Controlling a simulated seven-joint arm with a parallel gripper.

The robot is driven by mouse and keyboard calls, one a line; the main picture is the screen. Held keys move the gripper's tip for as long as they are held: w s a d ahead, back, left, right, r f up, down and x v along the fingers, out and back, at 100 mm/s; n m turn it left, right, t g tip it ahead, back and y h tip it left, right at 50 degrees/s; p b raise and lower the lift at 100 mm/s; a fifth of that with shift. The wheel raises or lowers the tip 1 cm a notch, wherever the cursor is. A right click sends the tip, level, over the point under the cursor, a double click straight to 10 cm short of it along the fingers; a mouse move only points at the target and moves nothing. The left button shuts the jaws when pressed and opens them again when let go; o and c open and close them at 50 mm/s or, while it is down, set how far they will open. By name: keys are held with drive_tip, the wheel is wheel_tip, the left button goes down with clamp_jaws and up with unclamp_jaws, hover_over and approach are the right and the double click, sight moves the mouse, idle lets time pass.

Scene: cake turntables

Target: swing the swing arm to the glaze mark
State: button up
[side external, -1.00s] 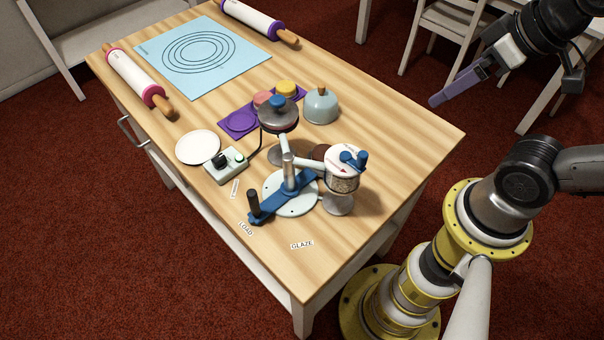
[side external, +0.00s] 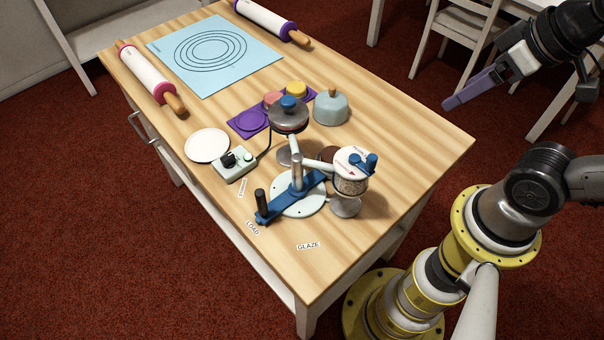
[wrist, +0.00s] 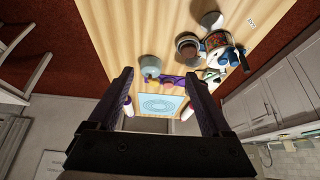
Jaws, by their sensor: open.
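The swing arm (side external: 283,204) is a blue bar on a post above a round white base (side external: 307,206). Its upright black handle (side external: 261,203) is at the front-left end, near the LOAD label (side external: 252,228). The GLAZE label (side external: 308,246) lies on the table to the right of LOAD, apart from the handle. My gripper (side external: 470,91) is up at the right, beyond the table's right edge and far from the swing arm. In the wrist view my gripper (wrist: 158,80) is open, with nothing between its dark purple fingers.
A glaze-type jar with a blue knob (side external: 351,178) and a knobbed round press (side external: 289,116) stand close around the post. A control box (side external: 235,163), white plate (side external: 207,145), grey dome (side external: 331,107) and rolling pins (side external: 151,78) lie farther back. The front-right tabletop is clear.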

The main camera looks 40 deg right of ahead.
drive_tip(key=shift+n, duration=0.3)
drive_tip(key=shift+c, duration=1.2)
drive_tip(key=shift+r+n, duration=0.15)
drive_tip(key=shift+n, duration=0.35)
drive_tip(key=shift+c, duration=0.8)
drive_tip(key=w+a+r+n, duration=0.2)
drive_tip(key=w+r+n, duration=0.4)
drive_tip(key=w+n, duration=0.15)
drive_tip(key=n+g, duration=0.6)
drive_tip(key=n, duration=0.9)
hover_over(259, 192)
wheel_tip(259, 192, down, 15)
drive_tip(key=shift+m, duration=0.25)
wheel_tip(259, 192, down, 9)
drive_tip(key=shift+f, duration=0.1)
clamp_jaws()
